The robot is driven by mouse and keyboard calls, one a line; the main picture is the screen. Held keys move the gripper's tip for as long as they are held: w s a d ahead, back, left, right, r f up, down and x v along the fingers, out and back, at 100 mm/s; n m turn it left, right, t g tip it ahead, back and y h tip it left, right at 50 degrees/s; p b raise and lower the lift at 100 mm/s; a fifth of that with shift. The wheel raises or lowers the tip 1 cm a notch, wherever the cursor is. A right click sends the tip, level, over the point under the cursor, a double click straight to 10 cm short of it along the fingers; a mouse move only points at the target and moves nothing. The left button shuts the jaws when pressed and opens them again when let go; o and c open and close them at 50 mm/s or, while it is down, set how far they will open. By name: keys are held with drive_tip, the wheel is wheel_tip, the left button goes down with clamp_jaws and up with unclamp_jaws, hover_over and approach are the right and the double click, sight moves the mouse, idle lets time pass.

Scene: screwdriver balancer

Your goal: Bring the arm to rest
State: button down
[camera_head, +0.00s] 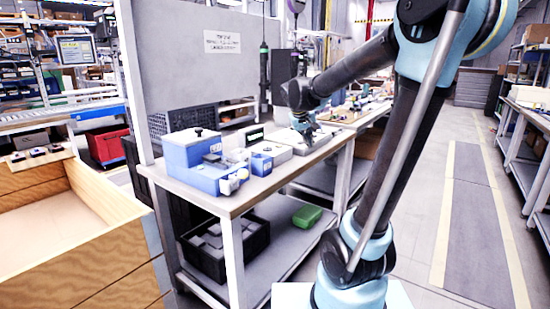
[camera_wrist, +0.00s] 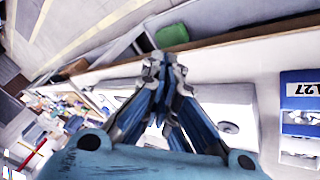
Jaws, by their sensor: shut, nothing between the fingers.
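My gripper (camera_wrist: 163,75) is in the middle of the wrist view, fingers brought together and nothing held. In the head view my gripper (camera_head: 307,133) hangs over the workbench (camera_head: 240,200), near its right part, beside a light flat device (camera_head: 272,150). My arm is raised at the right and bends over towards the bench. Whether the gripper touches anything cannot be told.
A blue and white machine (camera_head: 195,160) and a small blue box (camera_head: 262,165) stand on the bench. A dark crate (camera_head: 215,270) and a green case (camera_head: 307,216) lie on the lower shelf. A wooden box (camera_head: 70,230) is at left. The right aisle (camera_head: 478,200) is clear.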

drive_tip(key=s+d+f+g+y, duration=0.1)
drive_tip(key=s+f, duration=0.4)
drive_tip(key=s, duration=0.5)
drive_tip(key=s+d+f+m+g+y, duration=0.1)
drive_tip(key=s+d+f, duration=0.2)
drive_tip(key=s+f, duration=0.3)
drive_tip(key=s+d+f+m+g+y, duration=0.1)
drive_tip(key=s+f, duration=0.5)
drive_tip(key=s, duration=0.9)
drive_tip(key=shift+s+d+f+g, duration=0.25)
drive_tip(key=shift+d+g, duration=0.05)
drive_tip(key=shift+d, duration=0.15)
